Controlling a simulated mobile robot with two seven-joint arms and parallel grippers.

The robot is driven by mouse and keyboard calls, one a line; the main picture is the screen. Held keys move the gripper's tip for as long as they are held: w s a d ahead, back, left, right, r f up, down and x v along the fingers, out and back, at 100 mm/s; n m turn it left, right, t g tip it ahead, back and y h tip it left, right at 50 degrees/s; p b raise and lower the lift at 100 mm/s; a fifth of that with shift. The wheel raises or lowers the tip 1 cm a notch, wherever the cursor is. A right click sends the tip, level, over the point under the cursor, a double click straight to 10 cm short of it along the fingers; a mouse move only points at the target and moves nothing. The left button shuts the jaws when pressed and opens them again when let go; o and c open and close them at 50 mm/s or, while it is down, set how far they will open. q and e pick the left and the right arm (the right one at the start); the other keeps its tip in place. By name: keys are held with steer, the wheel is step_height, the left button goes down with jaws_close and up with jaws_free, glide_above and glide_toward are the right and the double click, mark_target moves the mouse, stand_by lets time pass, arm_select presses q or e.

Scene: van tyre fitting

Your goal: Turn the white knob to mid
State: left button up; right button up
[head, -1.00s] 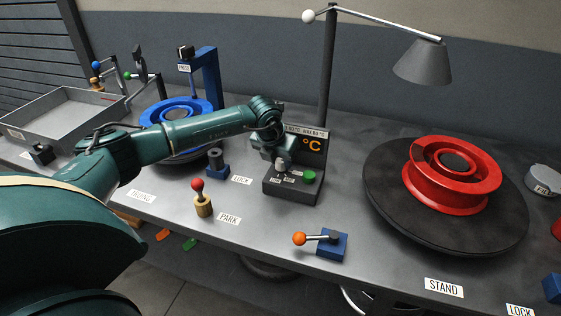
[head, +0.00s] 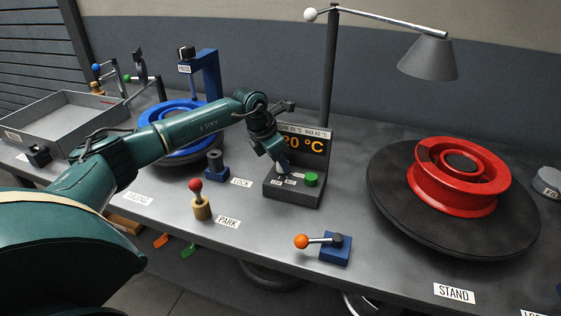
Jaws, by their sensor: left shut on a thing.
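My left gripper (head: 283,168) reaches down onto the sloped face of the control box (head: 291,193) and is shut on the white knob there. The fingers cover the knob almost wholly, so its pointer direction cannot be read. Small white labels sit around the knob, too small to read surely. A green button (head: 311,179) is just right of the gripper. The box's display (head: 303,143) shows orange digits ending in "20 °C", partly hidden by my arm. My right gripper is not in view.
A lamp (head: 427,58) on a dark post stands behind the box. An orange-ball lever (head: 302,242), a red-ball peg (head: 195,186) and a blue lock block (head: 216,171) stand nearby. A red rim (head: 459,188) lies on the dark turntable at right.

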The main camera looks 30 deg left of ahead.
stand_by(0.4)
arm_select(q)
steer(key=o, duration=1)
steer(key=shift+r, duration=0.1)
steer(key=shift+b+v, duration=0.4)
steer(key=shift+v, duration=6.1)
